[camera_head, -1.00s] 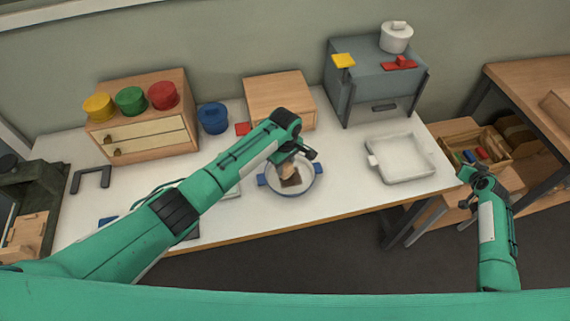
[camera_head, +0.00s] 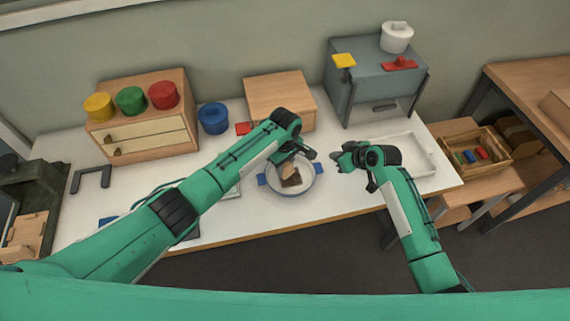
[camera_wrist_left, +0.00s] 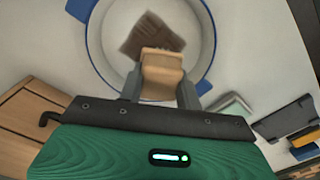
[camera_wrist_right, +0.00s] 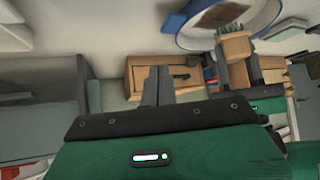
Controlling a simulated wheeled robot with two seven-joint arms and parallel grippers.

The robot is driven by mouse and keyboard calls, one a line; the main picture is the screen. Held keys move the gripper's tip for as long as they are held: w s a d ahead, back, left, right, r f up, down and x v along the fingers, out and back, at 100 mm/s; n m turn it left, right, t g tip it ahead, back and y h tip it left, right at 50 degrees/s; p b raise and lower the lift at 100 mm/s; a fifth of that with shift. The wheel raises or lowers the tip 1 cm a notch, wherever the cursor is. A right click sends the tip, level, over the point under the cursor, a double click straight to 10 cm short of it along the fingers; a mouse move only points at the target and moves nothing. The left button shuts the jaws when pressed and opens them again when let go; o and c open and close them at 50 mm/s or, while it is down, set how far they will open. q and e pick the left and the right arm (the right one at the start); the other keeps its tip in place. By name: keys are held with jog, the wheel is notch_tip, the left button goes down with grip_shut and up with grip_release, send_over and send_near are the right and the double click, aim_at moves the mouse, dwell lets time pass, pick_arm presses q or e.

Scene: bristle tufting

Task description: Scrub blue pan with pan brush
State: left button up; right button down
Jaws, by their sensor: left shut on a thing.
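The blue pan has a pale inside, a blue rim and blue handles; it sits on the white table in the head view (camera_head: 272,186) and shows in the left wrist view (camera_wrist_left: 205,75). A brown patch (camera_head: 292,181) lies on its floor, also seen in the left wrist view (camera_wrist_left: 152,37). My left gripper (camera_head: 290,163) is shut on the wooden pan brush (camera_wrist_left: 162,72), over the pan. The bristles (camera_wrist_right: 232,29) show in the right wrist view; whether they touch the patch is unclear. My right gripper (camera_head: 338,162) is shut and empty, right of the pan.
A white tray (camera_head: 428,152) lies behind my right arm. A blue pot (camera_head: 213,118) and a wooden box (camera_head: 279,100) stand behind the pan. A drawer unit (camera_head: 145,125) with coloured lids is at left, a grey cabinet (camera_head: 378,75) at back right.

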aim_at(317, 170)
jog(key=shift+n+y, duration=0.3)
jog(key=shift+n, duration=0.2)
jog(key=shift+s+a+f, duration=0.25)
jog(key=shift+a+f, duration=0.3)
jog(key=shift+f, duration=0.1)
jog(key=shift+s+a+f, duration=0.25)
jog(key=shift+a+f, duration=0.35)
jog(key=shift+f, duration=0.1)
jog(key=shift+s+a+f, duration=0.25)
jog(key=shift+a+f, duration=0.3)
jog(key=shift+f, duration=0.1)
jog(key=shift+f, duration=1.05)
pick_arm(q)
jog(key=shift+f, duration=1.05)
dwell(0.6)
